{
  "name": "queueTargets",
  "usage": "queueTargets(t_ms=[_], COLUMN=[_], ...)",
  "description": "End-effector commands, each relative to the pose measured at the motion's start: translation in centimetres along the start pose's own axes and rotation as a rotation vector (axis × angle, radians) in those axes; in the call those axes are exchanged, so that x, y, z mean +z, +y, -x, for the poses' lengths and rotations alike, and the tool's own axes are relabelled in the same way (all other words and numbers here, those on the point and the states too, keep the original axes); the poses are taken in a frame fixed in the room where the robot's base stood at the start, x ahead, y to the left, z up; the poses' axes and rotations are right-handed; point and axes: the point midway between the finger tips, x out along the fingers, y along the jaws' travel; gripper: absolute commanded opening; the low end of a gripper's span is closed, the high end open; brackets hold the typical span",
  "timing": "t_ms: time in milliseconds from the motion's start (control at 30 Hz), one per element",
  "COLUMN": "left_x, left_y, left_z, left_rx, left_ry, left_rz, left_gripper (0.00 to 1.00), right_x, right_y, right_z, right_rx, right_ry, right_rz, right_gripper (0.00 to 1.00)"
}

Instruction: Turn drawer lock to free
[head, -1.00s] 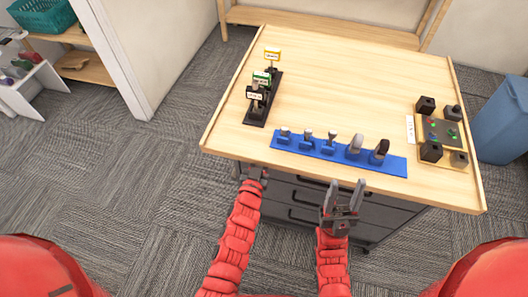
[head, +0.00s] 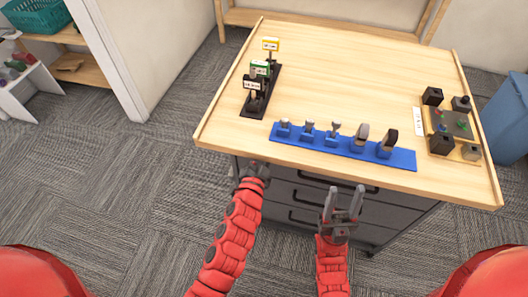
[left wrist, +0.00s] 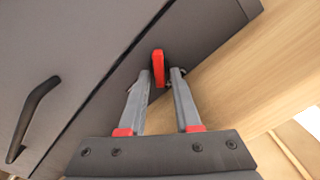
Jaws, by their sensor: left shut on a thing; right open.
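The dark grey drawer cabinet (head: 340,200) stands under the wooden table top. In the left wrist view its red lock lever (left wrist: 158,68) sticks out of the grey front near the wood, almost in line with my fingers. My left gripper (left wrist: 161,73) is shut on this red lever. In the head view my left gripper (head: 250,170) is at the cabinet's upper left, just under the table's front edge, and the lever is hidden there. My right gripper (head: 344,189) is open and empty in front of the drawers.
A drawer handle (left wrist: 32,118) is at the left in the left wrist view. On the table are a blue rack (head: 345,146) of tools, a black stand with small signs (head: 261,92) and a control panel (head: 452,124). A blue bin (head: 503,115) stands at the right.

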Motion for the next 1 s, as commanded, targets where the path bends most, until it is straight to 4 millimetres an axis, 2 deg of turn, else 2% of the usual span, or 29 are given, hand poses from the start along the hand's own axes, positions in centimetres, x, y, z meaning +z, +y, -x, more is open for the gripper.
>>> queueTargets(t_ms=[33,400,700,1000], left_x=[0.4,0.4,0.3,0.3], left_y=[0.5,0.8,0.9,0.9], left_z=[0.0,0.0,0.0,0.0], left_rx=[0.003,0.002,0.001,0.000], left_ry=[0.000,0.000,0.003,0.002], left_rz=[-0.046,-0.398,-0.654,-0.819], left_gripper=[0.00,0.00,0.00,0.00], right_x=[0.1,0.6,0.8,0.9], right_y=[-0.1,-0.2,-0.2,-0.2], right_z=[0.9,3.3,4.6,5.1], right_rx=[0.000,0.000,0.000,0.000], right_ry=[0.000,0.000,0.000,0.000], right_rz=[0.000,0.000,0.000,0.000], right_gripper=[0.50,0.50,0.50,0.50])
